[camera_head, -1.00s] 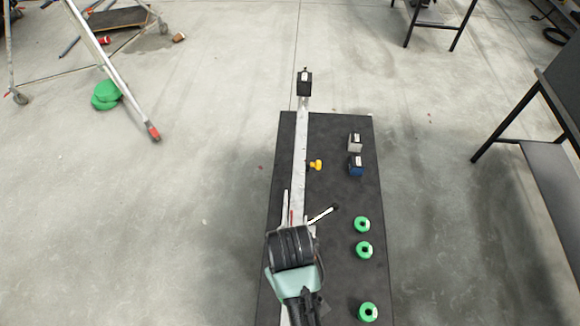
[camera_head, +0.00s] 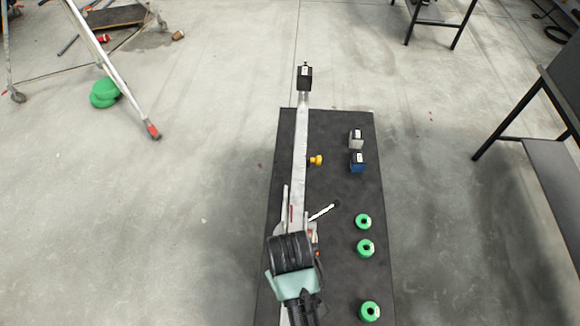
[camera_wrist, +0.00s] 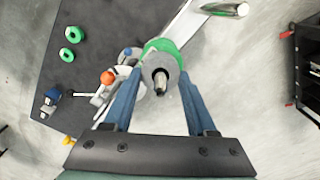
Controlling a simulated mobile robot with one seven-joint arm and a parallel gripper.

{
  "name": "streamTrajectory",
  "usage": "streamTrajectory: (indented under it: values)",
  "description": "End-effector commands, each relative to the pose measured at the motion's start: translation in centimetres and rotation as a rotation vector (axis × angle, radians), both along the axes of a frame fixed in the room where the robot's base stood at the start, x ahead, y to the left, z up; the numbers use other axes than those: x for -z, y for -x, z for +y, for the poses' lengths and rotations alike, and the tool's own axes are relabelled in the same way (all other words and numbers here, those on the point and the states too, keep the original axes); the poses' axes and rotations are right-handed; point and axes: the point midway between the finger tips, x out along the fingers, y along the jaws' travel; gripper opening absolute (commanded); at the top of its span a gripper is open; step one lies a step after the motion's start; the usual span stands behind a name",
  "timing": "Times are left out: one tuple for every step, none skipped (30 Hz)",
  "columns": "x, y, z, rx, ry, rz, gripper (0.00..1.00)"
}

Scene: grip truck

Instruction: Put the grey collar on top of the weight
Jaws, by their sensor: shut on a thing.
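In the wrist view the grey collar (camera_wrist: 153,67) sits between the tips of my gripper's two blue fingers (camera_wrist: 160,75), which are shut on it. A metal spindle end (camera_wrist: 160,82) shows at the collar's middle. A green weight (camera_wrist: 164,46) shows directly behind the collar, partly covered by it. I cannot tell whether collar and weight touch. In the head view my arm hides the fingers, the collar and this weight.
Loose green rings (camera_head: 363,221) lie along the right of the dark table (camera_head: 345,280). A blue block (camera_head: 357,162), a grey block (camera_head: 356,139) and a yellow knob (camera_head: 316,160) are farther off. A metal beam (camera_head: 301,150) runs lengthwise. An orange knob (camera_wrist: 107,77) is left of my fingers.

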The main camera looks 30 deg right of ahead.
Motion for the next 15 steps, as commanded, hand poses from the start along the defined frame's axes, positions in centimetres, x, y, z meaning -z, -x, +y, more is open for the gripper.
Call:
streamTrajectory:
  values:
    - [0.17, 0.02, 0.01, 0.000, 0.000, 0.000, 0.27]
    - [0.20, 0.02, 0.01, 0.000, 0.000, 0.000, 0.27]
    - [0.24, 0.02, 0.01, 0.000, 0.000, 0.001, 0.27]
    - [0.25, 0.02, 0.01, 0.000, 0.000, 0.000, 0.27]
    - [0.26, 0.02, 0.01, 0.000, 0.000, 0.001, 0.27]
    - [0.27, 0.02, 0.01, 0.000, 0.000, 0.001, 0.27]
    - [0.27, 0.02, 0.01, 0.000, 0.000, 0.001, 0.27]
    - [0.27, 0.02, 0.00, 0.000, 0.000, 0.001, 0.27]
    - [0.26, 0.02, 0.01, 0.000, 0.000, 0.001, 0.27]
    - [0.26, 0.02, 0.00, 0.000, 0.000, 0.001, 0.27]
    - [0.26, 0.02, 0.00, 0.000, 0.000, 0.001, 0.27]
    - [0.25, 0.02, 0.00, 0.000, 0.000, 0.001, 0.27]
    - [0.25, 0.02, 0.00, 0.000, 0.000, 0.001, 0.59]
    - [0.25, 0.02, 0.00, 0.000, 0.000, 0.001, 0.64]
    - [0.25, 0.02, 0.00, 0.000, 0.000, 0.000, 0.71]
